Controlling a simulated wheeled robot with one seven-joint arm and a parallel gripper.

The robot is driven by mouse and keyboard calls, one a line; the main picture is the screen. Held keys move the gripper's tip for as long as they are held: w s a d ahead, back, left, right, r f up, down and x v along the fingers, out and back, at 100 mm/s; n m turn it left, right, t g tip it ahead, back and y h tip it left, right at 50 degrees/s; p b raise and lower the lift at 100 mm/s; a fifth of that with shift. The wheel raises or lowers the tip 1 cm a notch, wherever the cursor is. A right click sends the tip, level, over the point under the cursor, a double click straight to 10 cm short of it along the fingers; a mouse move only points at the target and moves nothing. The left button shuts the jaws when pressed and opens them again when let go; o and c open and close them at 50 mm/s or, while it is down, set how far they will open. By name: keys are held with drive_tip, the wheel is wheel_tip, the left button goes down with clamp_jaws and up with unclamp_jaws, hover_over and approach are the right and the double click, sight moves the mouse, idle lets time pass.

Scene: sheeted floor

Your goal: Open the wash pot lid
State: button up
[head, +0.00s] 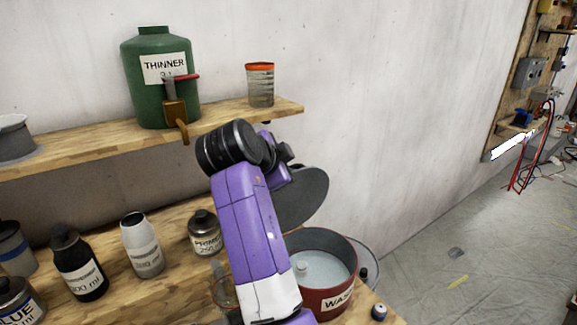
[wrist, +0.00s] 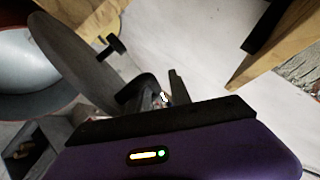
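The wash pot (head: 345,290) is a red, round pot with a WASH label, standing on the bench at the lower middle of the head view. Its inside shows pale liquid or lining, and its mouth is uncovered. The lid (head: 303,199), a dark grey disc, stands tilted up at the pot's back, partly behind my arm. In the wrist view the lid (wrist: 75,68) fills the left, with a small dark knob, and the pot (wrist: 28,45) is beyond it. My gripper (wrist: 161,88) is beside the lid's edge, fingers apart with a narrow gap; whether it touches the lid is unclear.
A shelf (head: 225,115) above carries a green thinner container (head: 150,95) and an orange-topped cup (head: 260,85). Several bottles, including a primer bottle (head: 204,235), stand left of the pot. A small dark-capped item (head: 379,312) is at the bench's right. Open floor lies further right.

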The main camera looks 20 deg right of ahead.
drive_tip(key=shift+w+a+f, duration=0.15)
drive_tip(key=shift+a+f, duration=0.15)
drive_tip(key=shift+f, duration=0.25)
drive_tip(key=r+b+v, duration=0.1)
drive_tip(key=v, duration=0.7)
drive_tip(key=shift+d, duration=0.15)
drive_tip(key=shift+d+r, duration=0.1)
drive_tip(key=shift+r, duration=0.05)
